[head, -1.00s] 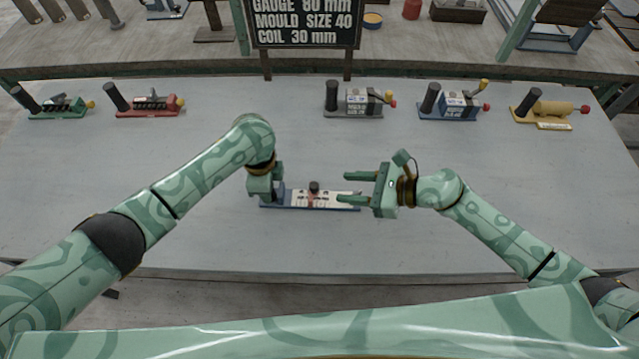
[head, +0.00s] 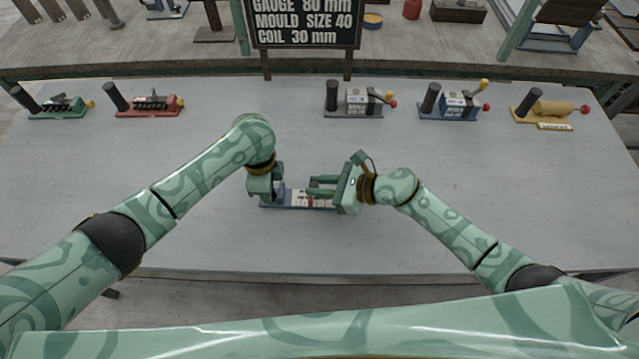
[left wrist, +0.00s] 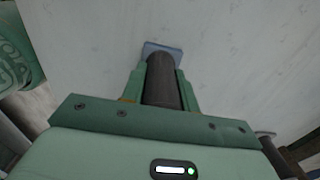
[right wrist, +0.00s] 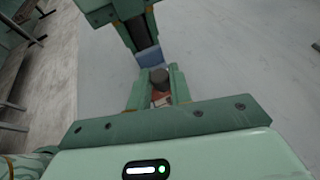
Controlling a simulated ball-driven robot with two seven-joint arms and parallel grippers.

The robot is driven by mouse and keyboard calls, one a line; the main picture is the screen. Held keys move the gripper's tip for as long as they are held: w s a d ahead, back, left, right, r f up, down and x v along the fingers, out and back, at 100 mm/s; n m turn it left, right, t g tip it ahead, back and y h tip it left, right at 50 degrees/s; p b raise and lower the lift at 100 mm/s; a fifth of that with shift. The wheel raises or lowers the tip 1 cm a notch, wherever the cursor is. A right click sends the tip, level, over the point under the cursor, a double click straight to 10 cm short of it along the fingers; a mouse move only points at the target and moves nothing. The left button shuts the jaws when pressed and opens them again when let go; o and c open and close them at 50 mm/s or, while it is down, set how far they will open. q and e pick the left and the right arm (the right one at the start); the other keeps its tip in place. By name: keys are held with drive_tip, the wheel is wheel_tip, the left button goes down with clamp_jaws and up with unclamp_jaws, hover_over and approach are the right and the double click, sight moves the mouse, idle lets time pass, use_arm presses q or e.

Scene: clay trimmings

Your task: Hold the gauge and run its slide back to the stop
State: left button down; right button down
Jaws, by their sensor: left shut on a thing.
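The gauge (head: 298,204) lies on the grey table, a blue base with a pale scale. My left gripper (head: 272,191) is shut on the dark upright post at its left end. The left wrist view shows this post (left wrist: 163,80) between both fingers, with a bit of blue base beyond. My right gripper (head: 312,187) reaches in from the right over the scale. In the right wrist view the slide's dark knob (right wrist: 159,77) stands between its fingers, with a red part (right wrist: 160,98) below. Whether the fingers touch the knob I cannot tell. The gauge's right end is hidden in the head view.
A row of other devices stands at the back: green (head: 62,107), red (head: 150,105), grey (head: 357,103), blue (head: 455,105) and yellow (head: 548,108). Behind them a dark sign (head: 305,24) gives gauge, mould size and coil figures. The table around the gauge is clear.

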sight(306, 199)
drive_tip(key=shift+w+a, duration=0.15)
drive_tip(key=shift+a, duration=0.75)
drive_tip(key=shift+w+a, duration=0.15)
drive_tip(key=shift+a, duration=0.7)
use_arm(q)
drive_tip(key=shift+d, duration=0.1)
use_arm(e)
drive_tip(key=c, duration=1.3)
unclamp_jaws()
drive_tip(key=shift+o, duration=0.2)
drive_tip(key=shift+s+d, duration=0.1)
drive_tip(key=shift+d, duration=0.05)
drive_tip(key=shift+s+d+r, duration=0.1)
drive_tip(key=shift+d+r, duration=0.05)
drive_tip(key=shift+d, duration=0.2)
drive_tip(key=v, duration=1.1)
drive_tip(key=shift+r, duration=0.15)
use_arm(q)
drive_tip(key=c, duration=1)
unclamp_jaws()
